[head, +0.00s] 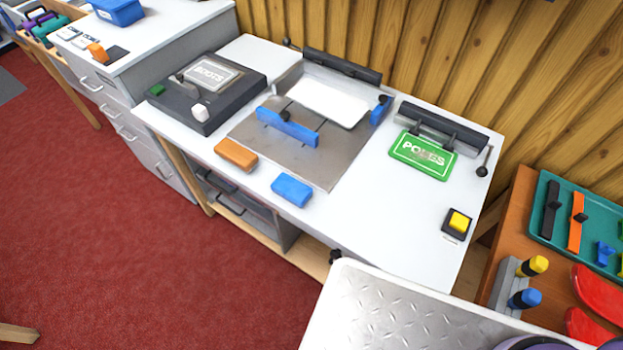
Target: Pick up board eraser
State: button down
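Two small rounded blocks that look like board erasers lie on the front part of the white bench (375,235). One is an orange-brown block (236,154), by the front left corner of the grey metal plate. The other is a blue block (292,190), to its right and nearer the front edge. The two lie apart, flat and uncovered. I cannot tell which one the task names. My gripper is not in view.
A grey metal plate (305,165) with blue bars lies mid-bench. A dark machine (225,105) stands left, a green POLES sign (423,156) and yellow button (458,222) right. A brown side table (518,215) holds a teal tray (552,238). Red carpet (120,240) lies open in front.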

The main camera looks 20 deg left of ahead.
aim_at(291, 189)
jog(key=k+j+u, duration=0.1)
jog(key=j, duration=3.75)
jog(key=i, duration=0.05)
